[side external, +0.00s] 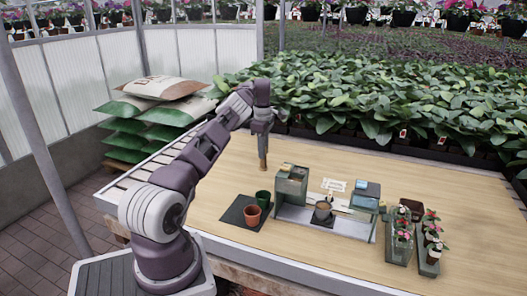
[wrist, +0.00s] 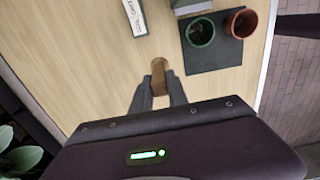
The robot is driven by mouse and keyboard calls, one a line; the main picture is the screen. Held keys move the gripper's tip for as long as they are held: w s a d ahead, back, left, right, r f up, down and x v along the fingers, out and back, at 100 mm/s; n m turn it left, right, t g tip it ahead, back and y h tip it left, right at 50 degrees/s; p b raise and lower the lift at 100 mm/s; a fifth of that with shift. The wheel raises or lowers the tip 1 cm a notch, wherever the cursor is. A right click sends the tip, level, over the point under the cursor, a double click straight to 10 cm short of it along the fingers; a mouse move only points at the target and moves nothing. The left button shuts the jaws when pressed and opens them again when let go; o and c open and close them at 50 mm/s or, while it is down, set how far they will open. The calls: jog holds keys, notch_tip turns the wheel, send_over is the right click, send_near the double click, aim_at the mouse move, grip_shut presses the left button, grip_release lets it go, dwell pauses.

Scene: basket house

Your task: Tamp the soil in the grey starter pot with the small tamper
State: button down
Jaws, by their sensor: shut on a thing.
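My gripper (side external: 262,130) is shut on the small tamper (side external: 263,157), a brown wooden piece pointing down at the left part of the table. In the wrist view, the two fingers of my gripper (wrist: 158,94) close on the tamper (wrist: 159,70) from both sides. I cannot tell whether its lower end touches the table. The grey starter pot (side external: 323,209) stands to the right, in the low grey-framed station, well apart from the tamper. Its soil is too small to make out. The pot is not seen in the wrist view.
A terracotta pot (side external: 252,215) and a dark green pot (side external: 263,198) stand on a dark mat (side external: 236,213). A grey-green box (side external: 291,183) stands at the station's left end. Trays of flowering plants (side external: 430,250) stand at right. Bare table surrounds the tamper.

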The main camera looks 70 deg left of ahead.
jog(key=s+d+f, duration=0.1)
jog(key=s+d, duration=0.3)
jog(key=s, duration=0.4)
jog(key=w+d+r+m, duration=0.15)
jog(key=d+m, duration=0.35)
jog(key=d, duration=0.5)
jog(key=w+d+f+m, duration=0.1)
jog(key=w+d+m, duration=0.1)
jog(key=d+m, duration=0.65)
jog(key=w+d+r+n, duration=0.2)
jog(key=w+n, duration=0.5)
jog(key=w, duration=0.1)
jog(key=w+d+r+n, duration=0.1)
jog(key=w+r+n, duration=0.1)
jog(key=w+n, duration=0.55)
jog(key=shift+m, duration=0.5)
jog(key=shift+f, duration=2.55)
jog(key=shift+f, duration=0.85)
